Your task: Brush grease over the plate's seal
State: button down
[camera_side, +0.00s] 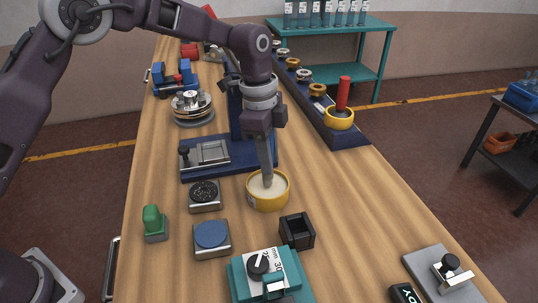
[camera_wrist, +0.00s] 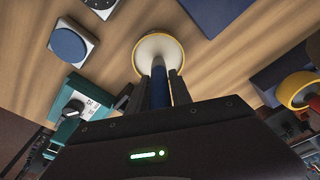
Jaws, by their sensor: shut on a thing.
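My gripper (camera_side: 266,160) points down over the yellow-rimmed pot (camera_side: 252,194), which holds pale, cream-coloured grease (camera_side: 260,183). In the wrist view my gripper (camera_wrist: 158,88) is shut on a dark blue handle (camera_wrist: 160,88), apparently the brush. A grey metal plate (camera_side: 212,153) lies on the dark blue base of a stand (camera_side: 234,167), left of my gripper. I cannot make out a seal on it.
A blue round pad (camera_side: 210,234), a dark-topped block (camera_side: 205,194), a green-knobbed piece (camera_side: 152,221), a black open box (camera_side: 297,231) and a teal device (camera_side: 243,276) surround the pot. A dark rack (camera_side: 345,138) runs along the right edge. Bench right of the pot is clear.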

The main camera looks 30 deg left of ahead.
jog(key=shift+f, duration=0.55)
dwell(1.0)
jog(key=shift+r, duration=3.6)
